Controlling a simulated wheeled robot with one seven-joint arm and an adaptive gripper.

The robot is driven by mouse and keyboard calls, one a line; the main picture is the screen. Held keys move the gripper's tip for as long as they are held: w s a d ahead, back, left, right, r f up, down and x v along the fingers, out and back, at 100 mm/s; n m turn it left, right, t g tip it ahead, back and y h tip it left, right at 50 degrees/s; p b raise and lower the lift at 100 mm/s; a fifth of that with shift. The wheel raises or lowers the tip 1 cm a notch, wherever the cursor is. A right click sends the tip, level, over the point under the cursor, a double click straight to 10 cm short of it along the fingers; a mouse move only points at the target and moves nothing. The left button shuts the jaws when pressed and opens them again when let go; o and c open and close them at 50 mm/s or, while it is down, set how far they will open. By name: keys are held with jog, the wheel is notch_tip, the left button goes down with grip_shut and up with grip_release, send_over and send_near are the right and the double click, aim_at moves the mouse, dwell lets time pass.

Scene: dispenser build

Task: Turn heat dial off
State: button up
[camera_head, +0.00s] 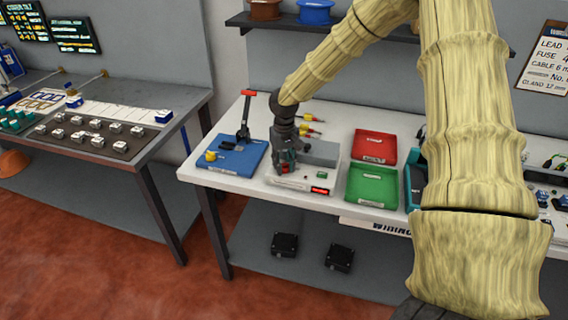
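A white device (301,183) with a grey block (320,152) at its back stands on the white workbench. It has a small red lit display (320,190) on its front edge and a small green spot (321,175) on top. My gripper (285,168) points down at the left part of this device, at or just above its top. I cannot make out the heat dial; it may be hidden behind my gripper. The fingertips are too small and dark to tell whether they are open or shut, or whether they touch anything.
A blue board (245,160) with a red-handled lever (245,115) and a yellow knob (211,156) lies to the left. Red (374,146) and green (374,187) trays lie to the right. Yellow-and-red tools (309,118) lie behind. A shelf (345,27) hangs above.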

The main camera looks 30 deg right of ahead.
jog(key=shift+c, duration=0.7)
jog(key=shift+n, duration=0.3)
jog(key=n+p, duration=0.2)
jog(key=n, duration=0.2)
jog(key=shift+r, duration=0.15)
jog(key=n+p, duration=0.1)
jog(key=n, duration=0.3)
jog(key=shift+p, duration=0.35)
jog(key=n+p, duration=0.1)
jog(key=n, duration=0.2)
jog(key=shift+n, duration=0.3)
jog(key=n+p, duration=0.2)
jog(key=n, duration=0.4)
jog(key=n+p, duration=0.1)
jog(key=n, duration=0.4)
jog(key=shift+n, duration=0.3)
